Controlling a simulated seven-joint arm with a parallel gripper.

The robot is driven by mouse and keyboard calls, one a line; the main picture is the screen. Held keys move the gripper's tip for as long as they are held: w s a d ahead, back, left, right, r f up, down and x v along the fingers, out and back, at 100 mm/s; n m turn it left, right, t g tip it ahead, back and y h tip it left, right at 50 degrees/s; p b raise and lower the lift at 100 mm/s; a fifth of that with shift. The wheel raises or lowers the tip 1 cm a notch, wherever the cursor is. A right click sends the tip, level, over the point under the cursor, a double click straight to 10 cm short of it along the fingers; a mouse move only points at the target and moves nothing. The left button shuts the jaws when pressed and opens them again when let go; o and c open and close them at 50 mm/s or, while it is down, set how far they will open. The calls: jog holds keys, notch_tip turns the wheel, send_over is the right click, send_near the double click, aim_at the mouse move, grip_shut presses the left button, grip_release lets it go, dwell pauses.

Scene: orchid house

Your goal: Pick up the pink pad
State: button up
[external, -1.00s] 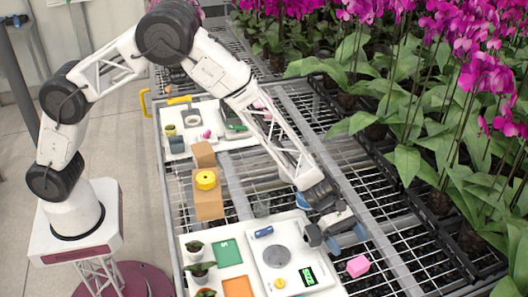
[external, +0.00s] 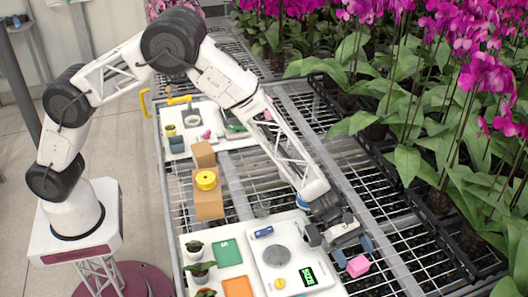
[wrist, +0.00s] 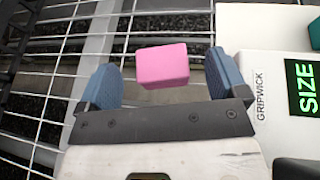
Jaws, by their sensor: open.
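The pink pad (external: 358,266) is a small pink block on the wire bench, just right of the white board with the scale. In the wrist view the pink pad (wrist: 162,66) lies ahead of my gripper, in line with the gap between the two blue fingers. My gripper (external: 354,251) is open and empty, close to the pad. In the wrist view my gripper (wrist: 160,85) has one finger on each side of the gap. I cannot tell whether a finger touches the pad.
A white board (external: 262,288) carries a round grey plate (external: 277,256), a blue cylinder (external: 263,232) and a green "SIZE" display (external: 309,276). Orchids in dark trays (external: 440,220) stand to the right. Cardboard boxes (external: 208,203) with a yellow roll (external: 206,180) stand at the left.

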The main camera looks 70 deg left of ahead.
aim_at(359, 262)
jog(key=shift+x, duration=2)
jog(key=c, duration=1)
